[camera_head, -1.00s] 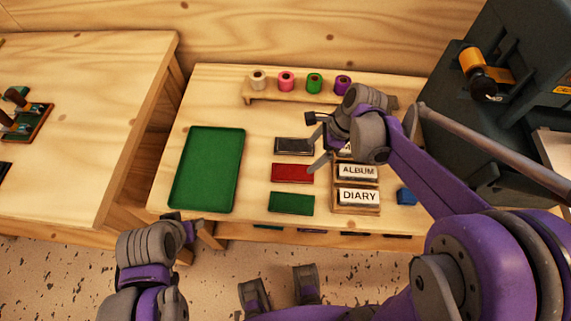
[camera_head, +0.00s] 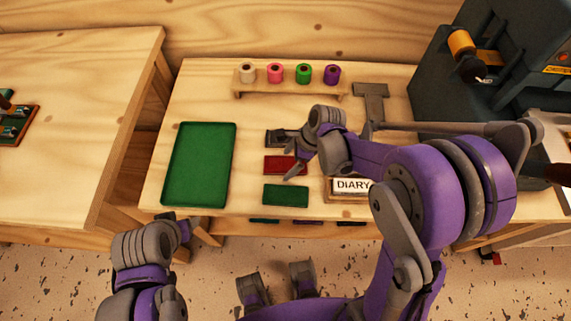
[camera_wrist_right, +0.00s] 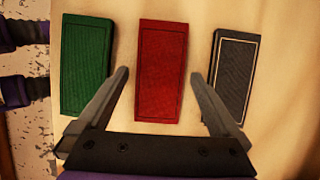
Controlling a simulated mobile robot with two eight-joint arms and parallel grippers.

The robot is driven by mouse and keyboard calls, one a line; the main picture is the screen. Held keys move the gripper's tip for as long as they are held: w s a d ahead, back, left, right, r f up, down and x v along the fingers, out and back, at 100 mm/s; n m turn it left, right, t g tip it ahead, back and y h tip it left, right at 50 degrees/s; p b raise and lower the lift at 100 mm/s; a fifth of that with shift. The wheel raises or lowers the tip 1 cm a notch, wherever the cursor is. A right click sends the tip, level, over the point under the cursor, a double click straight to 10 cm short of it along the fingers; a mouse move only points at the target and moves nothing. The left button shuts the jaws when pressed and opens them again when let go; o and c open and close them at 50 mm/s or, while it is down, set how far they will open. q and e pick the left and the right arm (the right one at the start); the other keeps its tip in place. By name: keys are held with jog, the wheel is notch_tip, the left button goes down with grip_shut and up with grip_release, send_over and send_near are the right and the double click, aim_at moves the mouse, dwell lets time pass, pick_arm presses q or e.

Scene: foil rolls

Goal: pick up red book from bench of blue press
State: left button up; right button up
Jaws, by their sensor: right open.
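The red book (camera_head: 273,166) lies flat on the wooden bench (camera_head: 255,117), between a green book (camera_head: 286,195) and a black book (camera_head: 272,137). My right gripper (camera_head: 284,157) is over the red book and hides part of it. In the right wrist view the red book (camera_wrist_right: 162,70) lies between the spread fingers of the open, empty gripper (camera_wrist_right: 160,75). The green book (camera_wrist_right: 86,65) and black book (camera_wrist_right: 233,75) lie outside the fingers. My left gripper (camera_head: 188,229) is low by the bench's front edge; its jaws are unclear. The dark blue-grey press (camera_head: 430,90) stands at the right.
A green tray (camera_head: 199,165) lies left of the books. A rack (camera_head: 290,90) with several coloured foil rolls stands at the back. A holder with a DIARY plate (camera_head: 352,185) is right of the books, partly hidden by my arm. Another table (camera_head: 80,120) is at the left.

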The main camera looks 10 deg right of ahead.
jog(key=c, duration=1.3)
jog(key=shift+r, duration=0.1)
jog(key=shift+c, duration=0.2)
